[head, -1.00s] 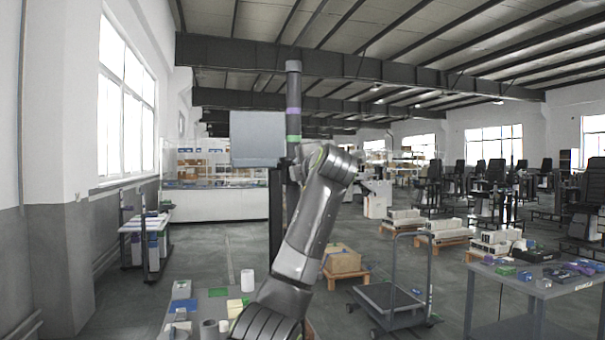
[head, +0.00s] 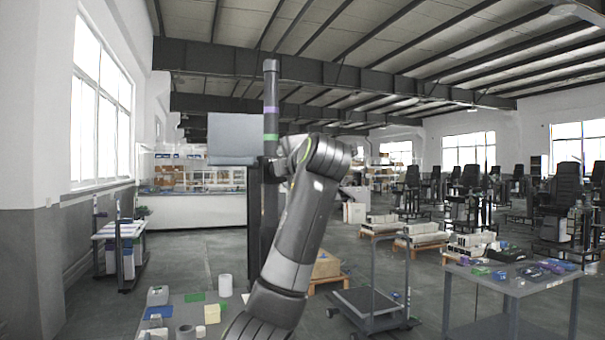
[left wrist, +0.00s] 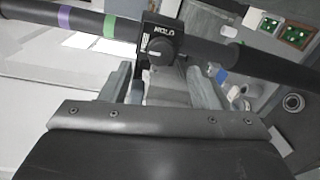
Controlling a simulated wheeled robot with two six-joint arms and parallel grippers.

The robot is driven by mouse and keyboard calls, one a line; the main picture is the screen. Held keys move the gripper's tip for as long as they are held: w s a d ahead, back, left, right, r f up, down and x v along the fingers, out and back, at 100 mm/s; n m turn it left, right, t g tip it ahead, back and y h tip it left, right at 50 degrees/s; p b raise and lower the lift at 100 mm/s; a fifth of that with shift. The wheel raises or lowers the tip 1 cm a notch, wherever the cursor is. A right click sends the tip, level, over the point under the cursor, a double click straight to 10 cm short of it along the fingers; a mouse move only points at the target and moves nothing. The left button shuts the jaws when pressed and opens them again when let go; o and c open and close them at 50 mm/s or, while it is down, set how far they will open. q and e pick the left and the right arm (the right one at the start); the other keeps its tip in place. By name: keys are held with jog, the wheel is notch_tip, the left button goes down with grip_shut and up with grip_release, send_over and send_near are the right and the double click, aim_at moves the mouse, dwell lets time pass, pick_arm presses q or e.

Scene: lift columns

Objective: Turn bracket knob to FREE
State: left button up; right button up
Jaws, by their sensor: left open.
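The bracket (left wrist: 152,35) is a black block clamped on the dark column in the left wrist view. Its round dark knob (left wrist: 160,48) has a pale pointer mark. The small white lettering beside it is blurred and may read HOLD. The column (left wrist: 85,21) has purple and green bands. In the head view the column (head: 270,95) stands upright beside a grey panel (head: 233,138). My arm hides the bracket there. My right gripper is not in view.
A grey table with small items, including a white cylinder (head: 225,285), is at the lower left. A trolley (head: 368,305) and a grey workbench (head: 515,285) stand to the right. Clear floor lies between the column and the left wall rack (head: 120,250).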

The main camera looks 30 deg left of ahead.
pick_arm(q)
jog(key=b+v, duration=0.2)
jog(key=v, duration=0.9)
jog(key=shift+d, duration=0.1)
